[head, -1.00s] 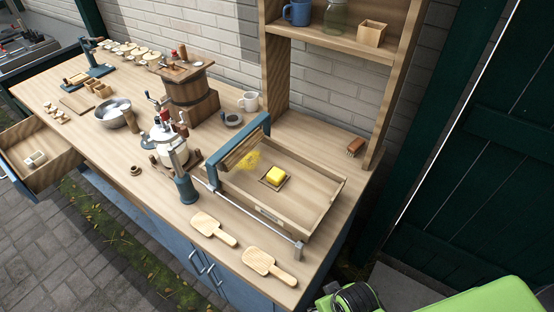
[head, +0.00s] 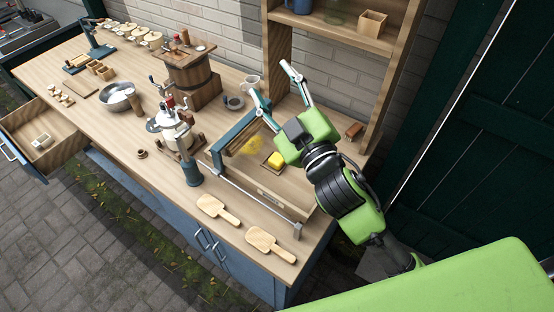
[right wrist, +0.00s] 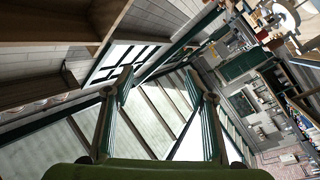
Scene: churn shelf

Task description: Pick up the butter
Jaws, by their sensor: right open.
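The yellow butter (head: 276,160) sits on a small dark square dish (head: 267,165) inside the wooden tray (head: 284,204) on the bench. My right gripper (head: 270,83) is open and empty. It is raised over the tray, its fingers pointing up and left in the head view, and its arm covers the right part of the tray. In the right wrist view its two fingers (right wrist: 163,85) are spread apart with nothing between them, and the butter does not show there. My left gripper is not in view.
A blue-ended frame with a metal rail (head: 258,196) borders the tray. Two wooden paddles (head: 216,209) lie in front. The drawer (head: 42,140) at left is open.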

